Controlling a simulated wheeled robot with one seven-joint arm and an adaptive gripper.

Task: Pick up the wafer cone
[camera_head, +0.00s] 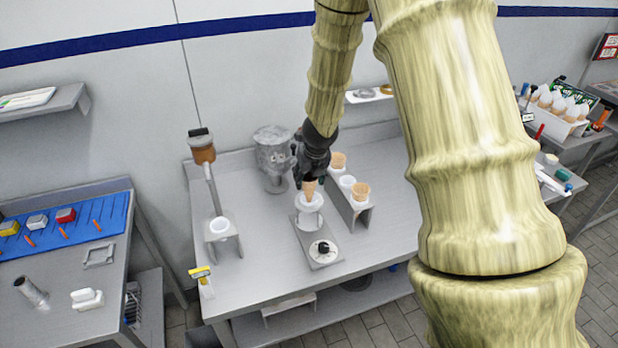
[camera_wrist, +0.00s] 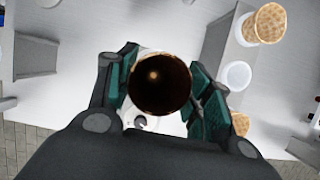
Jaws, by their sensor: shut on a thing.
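My gripper (camera_head: 308,176) is shut on a tan wafer cone (camera_head: 310,189), which hangs upright with its tip down. The cone's tip is at or just above a white cup-like holder (camera_head: 309,201) on a grey stand; I cannot tell whether it touches. In the wrist view the gripper's green finger pads (camera_wrist: 160,88) press on both sides of the cone (camera_wrist: 160,75), and I look into its dark open mouth. Two more wafer cones, one at the front (camera_head: 361,190) and one at the back (camera_head: 338,160), stand in a grey rack.
The grey rack (camera_head: 357,213) stands right of the gripper, with a white empty-looking cup (camera_head: 347,182) between its cones. A metal machine (camera_head: 274,158) stands behind on the left. A small stand with a white ring (camera_head: 219,226) is at the left.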

